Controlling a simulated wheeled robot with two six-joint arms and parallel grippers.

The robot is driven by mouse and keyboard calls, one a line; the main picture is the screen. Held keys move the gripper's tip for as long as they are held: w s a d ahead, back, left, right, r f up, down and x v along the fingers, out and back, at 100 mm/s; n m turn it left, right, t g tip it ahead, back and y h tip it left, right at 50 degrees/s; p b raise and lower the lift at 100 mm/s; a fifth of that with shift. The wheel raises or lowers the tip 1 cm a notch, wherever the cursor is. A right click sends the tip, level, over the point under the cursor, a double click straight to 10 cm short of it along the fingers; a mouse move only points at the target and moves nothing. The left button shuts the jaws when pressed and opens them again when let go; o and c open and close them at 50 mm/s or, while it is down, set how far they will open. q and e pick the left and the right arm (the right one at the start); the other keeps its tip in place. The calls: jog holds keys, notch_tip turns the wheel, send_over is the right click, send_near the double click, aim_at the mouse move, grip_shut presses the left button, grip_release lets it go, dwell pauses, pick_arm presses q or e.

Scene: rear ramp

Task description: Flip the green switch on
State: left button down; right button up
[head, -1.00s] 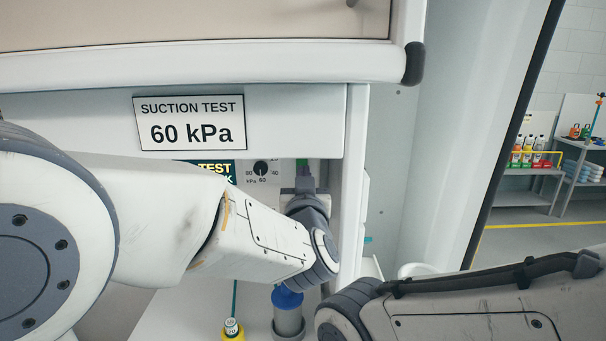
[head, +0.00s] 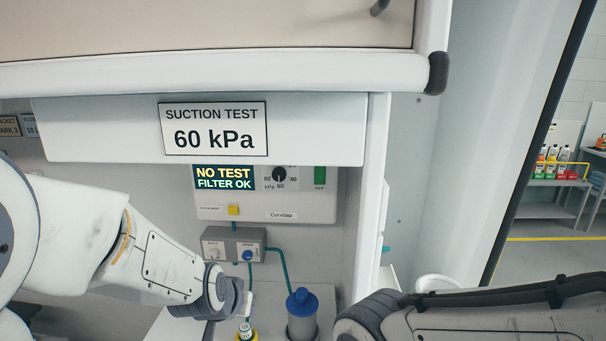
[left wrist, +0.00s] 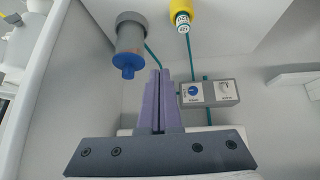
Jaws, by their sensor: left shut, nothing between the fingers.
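The green switch (head: 320,177) is a small upright green rocker at the right end of the white control panel (head: 305,208). It has small marks I cannot read for certain, and nothing covers it. It is not visible in the left wrist view. My left arm reaches in from the left, with its wrist below and left of the panel. In the left wrist view my left gripper (left wrist: 158,102) has its purple fingers together and empty. The fingers are not clear in the head view. My right arm crosses the lower right, but its gripper is out of view.
The panel has a display (head: 224,178) reading "NO TEST FILTER OK", a dial (head: 279,175) and a yellow button (head: 233,210). Below are a grey valve box (head: 233,245), a blue-topped cylinder (head: 302,312) and green tubes. A "60 kPa" sign (head: 213,129) hangs on the overhanging ledge.

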pick_arm(q)
jog(key=s+a+f+n+g+y, duration=0.1)
jog(key=s+a+f+g, duration=0.1)
jog(key=s+a+f, duration=0.3)
jog(key=s+a+g, duration=0.2)
jog(key=s+g, duration=0.1)
jog(key=s, duration=0.3)
jog(key=s+d+r+m+g, duration=0.1)
jog(key=s+d+r+m, duration=0.1)
jog(key=s+d, duration=0.4)
jog(key=s+d+r+m+g, duration=0.1)
jog(key=s+d+r+m, duration=0.2)
jog(key=s+d+m, duration=0.2)
jog(key=s+d, duration=0.2)
jog(key=shift+s+d+r+h, duration=0.25)
jog(key=shift+d+r+h, duration=0.05)
jog(key=shift+r+h, duration=0.1)
